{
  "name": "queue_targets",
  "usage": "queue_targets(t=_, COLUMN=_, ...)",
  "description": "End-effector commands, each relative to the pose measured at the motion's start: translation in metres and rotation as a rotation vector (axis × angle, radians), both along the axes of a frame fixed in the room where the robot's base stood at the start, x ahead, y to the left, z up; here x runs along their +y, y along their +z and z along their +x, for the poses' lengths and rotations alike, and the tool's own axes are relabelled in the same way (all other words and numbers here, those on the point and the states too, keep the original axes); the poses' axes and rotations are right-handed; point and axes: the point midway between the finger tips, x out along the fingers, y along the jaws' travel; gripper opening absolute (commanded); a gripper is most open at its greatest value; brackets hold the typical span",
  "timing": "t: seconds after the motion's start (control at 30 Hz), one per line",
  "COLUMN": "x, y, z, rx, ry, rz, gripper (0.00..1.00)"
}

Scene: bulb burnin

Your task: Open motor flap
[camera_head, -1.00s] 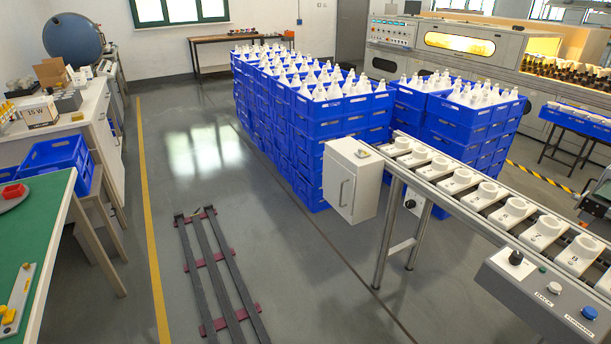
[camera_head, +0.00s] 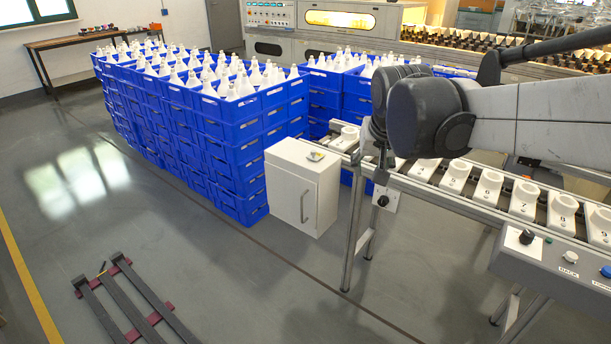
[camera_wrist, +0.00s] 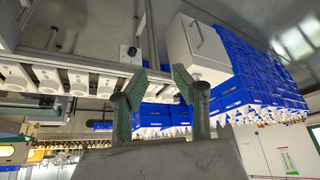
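The front looks closed. A small light-coloured item (camera_head: 316,156) lies on its top. In the wrist view, which is turned over, the white box (camera_wrist: 205,52) and its handle (camera_wrist: 193,32) show above and right of my fingers. In the head view my arm covers most of the gripper.
Stacked blue crates (camera_head: 235,135) of white bulbs stand close left of the box. The conveyor (camera_head: 465,190) with white numbered holders runs right, with a control panel (camera_head: 560,260) in front. Dark rails (camera_head: 140,300) lie on the floor. Floor before the box is clear.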

Motion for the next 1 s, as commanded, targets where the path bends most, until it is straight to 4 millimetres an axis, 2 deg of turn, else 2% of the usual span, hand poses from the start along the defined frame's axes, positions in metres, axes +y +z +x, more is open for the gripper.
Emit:
queue_targets(t=0.03, x=0.010, y=-0.009, z=0.018, rx=0.007, ry=0.002, rz=0.000, gripper=0.27)
queue_targets(t=0.3, x=0.060, y=-0.056, z=0.098, rx=0.045, ry=-0.002, rz=-0.003, gripper=0.27)
queue_targets(t=0.6, x=0.122, y=-0.134, z=0.173, rx=0.084, ry=-0.009, rz=-0.010, gripper=0.27)
queue_targets(t=0.8, x=0.153, y=-0.177, z=0.201, rx=0.100, ry=-0.016, rz=-0.014, gripper=0.27)
queue_targets(t=1.0, x=0.165, y=-0.196, z=0.211, rx=0.108, ry=-0.019, rz=-0.017, gripper=0.27)
